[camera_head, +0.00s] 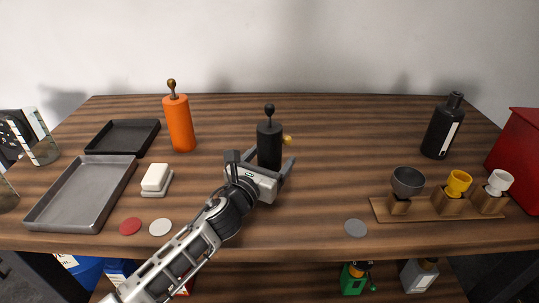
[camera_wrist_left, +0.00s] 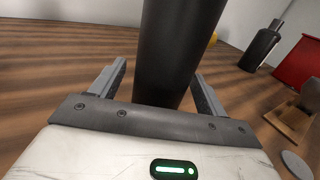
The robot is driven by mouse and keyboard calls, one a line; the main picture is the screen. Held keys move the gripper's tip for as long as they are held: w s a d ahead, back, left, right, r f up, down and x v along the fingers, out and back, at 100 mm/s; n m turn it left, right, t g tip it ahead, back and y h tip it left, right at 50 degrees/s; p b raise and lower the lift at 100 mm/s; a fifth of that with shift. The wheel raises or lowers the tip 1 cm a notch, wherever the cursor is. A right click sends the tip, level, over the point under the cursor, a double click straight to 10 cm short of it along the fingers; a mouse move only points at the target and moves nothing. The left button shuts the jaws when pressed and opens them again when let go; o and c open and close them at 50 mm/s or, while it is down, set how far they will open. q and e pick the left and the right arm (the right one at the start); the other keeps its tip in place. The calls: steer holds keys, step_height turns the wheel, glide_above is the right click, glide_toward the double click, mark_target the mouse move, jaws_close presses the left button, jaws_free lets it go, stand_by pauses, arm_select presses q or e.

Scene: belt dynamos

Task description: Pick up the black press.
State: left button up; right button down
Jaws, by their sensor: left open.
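The black press (camera_head: 270,143) stands upright in the middle of the wooden table, with a dark knob on top. My left gripper (camera_head: 264,161) is open around its lower part, one finger on each side. In the left wrist view the black press (camera_wrist_left: 176,50) rises between the two open fingers (camera_wrist_left: 160,88), with a gap showing at the left finger. It is close to the right finger, and I cannot tell whether they touch. The top of the press is out of the wrist view. My right gripper is not in view.
An orange mill (camera_head: 179,122) stands to the left, near a black tray (camera_head: 123,150) and a grey tray (camera_head: 127,170). A black bottle (camera_head: 441,130) and a wooden stand with cups (camera_head: 425,212) are at the right. A small yellow thing (camera_head: 288,140) shows just behind the press.

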mark_target(270, 135)
arm_select(q)
steer(key=shift+c, duration=0.3)
steer(key=c, duration=1)
steer(key=shift+r, duration=0.1)
steer(key=c, duration=0.4)
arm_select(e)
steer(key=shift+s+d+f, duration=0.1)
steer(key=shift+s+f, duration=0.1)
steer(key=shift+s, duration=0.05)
arm_select(q)
steer(key=shift+r, duration=0.65)
step_height(270, 135, up, 3)
steer(key=shift+s+f+p, duration=0.1)
steer(key=shift+s+p, duration=0.05)
steer(key=shift+p, duration=0.55)
steer(key=s+r+p, duration=0.1)
steer(key=s+r, duration=0.4)
steer(key=shift+r+p, duration=0.35)
steer(key=shift+p, duration=0.05)
steer(key=s+r, duration=0.1)
steer(key=s, duration=0.2)
steer(key=s+r, duration=0.1)
steer(key=s, duration=0.1)
steer(key=s+r, duration=0.1)
steer(key=s, duration=0.2)
steer(key=shift+s+r, duration=0.1)
steer(key=shift+s, duration=0.25)
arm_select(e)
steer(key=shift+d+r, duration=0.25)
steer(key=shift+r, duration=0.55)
